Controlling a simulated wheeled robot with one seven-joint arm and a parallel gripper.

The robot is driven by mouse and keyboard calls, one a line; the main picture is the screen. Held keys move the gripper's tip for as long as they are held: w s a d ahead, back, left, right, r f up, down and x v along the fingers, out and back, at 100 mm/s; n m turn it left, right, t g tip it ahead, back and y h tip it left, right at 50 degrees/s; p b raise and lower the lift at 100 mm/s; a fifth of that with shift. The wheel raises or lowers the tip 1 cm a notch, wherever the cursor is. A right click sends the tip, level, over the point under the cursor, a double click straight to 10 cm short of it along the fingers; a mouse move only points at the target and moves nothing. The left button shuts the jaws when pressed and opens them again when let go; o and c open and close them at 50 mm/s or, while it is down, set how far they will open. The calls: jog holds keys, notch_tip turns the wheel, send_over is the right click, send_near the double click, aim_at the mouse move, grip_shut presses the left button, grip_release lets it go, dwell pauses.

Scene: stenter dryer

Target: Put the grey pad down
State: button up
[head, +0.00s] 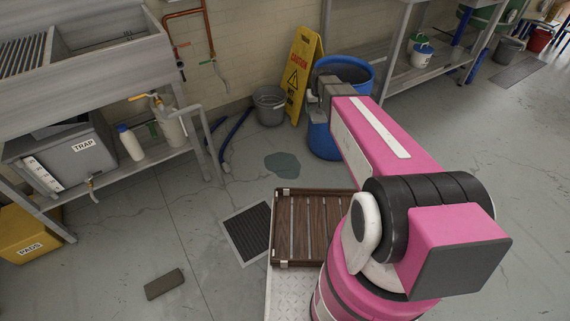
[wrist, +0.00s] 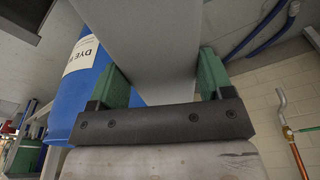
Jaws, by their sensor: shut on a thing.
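In the wrist view my gripper (wrist: 160,62) has its two green fingers closed on opposite sides of a wide, light grey pad (wrist: 152,35). The pad extends away from the fingers to the top of that picture, so its far end is cut off. In the head view my pink arm reaches toward the blue drum. There the fingers and pad are largely hidden behind my wrist, so I cannot tell whether the pad touches anything. A separate dark grey-brown block (head: 165,283) lies flat on the floor at lower left.
The open blue drum (head: 352,72) stands beside a yellow caution sign (head: 304,75) and grey bucket (head: 270,105). A puddle (head: 288,165) and floor grate (head: 248,232) lie in front. A yellow PADS bin (head: 28,237) is at left. Floor between bin and grate is mostly clear.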

jog(key=w+a+f+n, duration=0.1)
jog(key=w+a+f, duration=0.4)
jog(key=a+f, duration=0.3)
jog(key=w+a+f+n, duration=0.2)
jog(key=w+a+f, duration=0.35)
jog(key=f, duration=0.55)
jog(key=w+a+f+n, duration=0.1)
jog(key=a+f, duration=0.6)
jog(key=f, duration=0.3)
jog(key=w+a+f+n, duration=0.1)
jog(key=a+f, duration=0.5)
jog(key=f, duration=0.4)
send_over(283, 164)
jog(key=shift+y, duration=0.4)
jog(key=f, duration=0.7)
jog(key=shift+s, duration=0.2)
jog(key=shift+d+f, duration=0.15)
jog(key=shift+f, duration=1.9)
jog(key=shift+f, duration=0.1)
jog(key=o, duration=0.9)
